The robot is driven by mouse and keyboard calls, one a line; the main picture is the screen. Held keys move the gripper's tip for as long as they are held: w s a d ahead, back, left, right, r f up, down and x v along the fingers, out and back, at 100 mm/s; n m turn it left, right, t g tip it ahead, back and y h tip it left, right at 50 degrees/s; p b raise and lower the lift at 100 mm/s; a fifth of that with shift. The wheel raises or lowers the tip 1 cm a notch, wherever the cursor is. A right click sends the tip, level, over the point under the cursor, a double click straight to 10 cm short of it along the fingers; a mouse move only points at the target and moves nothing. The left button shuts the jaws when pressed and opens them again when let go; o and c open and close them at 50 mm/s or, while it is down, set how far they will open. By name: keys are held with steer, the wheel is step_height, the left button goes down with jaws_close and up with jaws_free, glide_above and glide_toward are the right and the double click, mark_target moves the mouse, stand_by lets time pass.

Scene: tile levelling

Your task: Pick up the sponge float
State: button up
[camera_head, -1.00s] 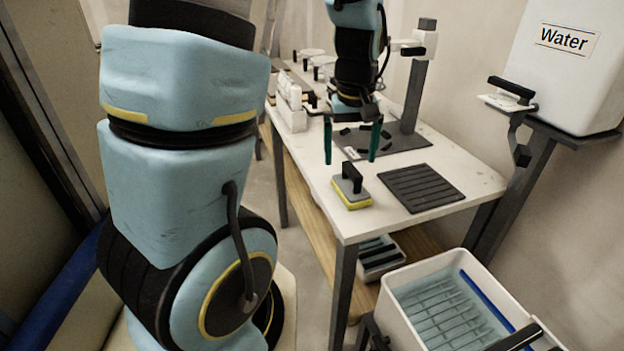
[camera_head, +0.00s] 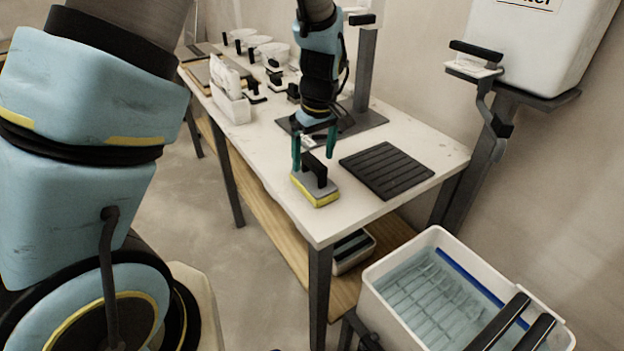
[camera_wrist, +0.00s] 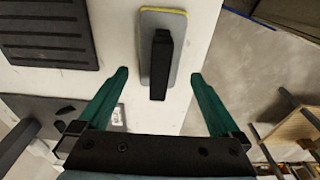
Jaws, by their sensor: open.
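The sponge float (camera_head: 316,185) lies on the white table near its front corner. It has a yellow sponge base, a grey plate and a black upright handle. My gripper (camera_head: 314,150) is open just behind and above it, its two green fingers apart. In the wrist view the sponge float (camera_wrist: 173,30) is ahead of the fingers, with its black handle pointing back into the gap between them. My gripper (camera_wrist: 160,85) holds nothing there. I cannot tell from these views how high the fingertips are above the handle.
A dark stand (camera_head: 364,75) rises behind. A white holder (camera_head: 232,100) stands further left. A water-filled tub (camera_head: 440,290) is at the lower right, below a white water tank (camera_head: 530,50).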

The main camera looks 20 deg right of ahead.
mark_target(313, 177)
steer(key=shift+w+f+p, duration=0.15)
steer(key=shift+f+p, duration=0.25)
steer(key=shift+f, duration=0.9)
steer(key=shift+w+f+p, duration=0.1)
steer(key=shift+f+p, duration=0.25)
steer(key=shift+f, duration=0.9)
steer(key=c, duration=1.4)
steer(key=shift+o, duration=0.2)
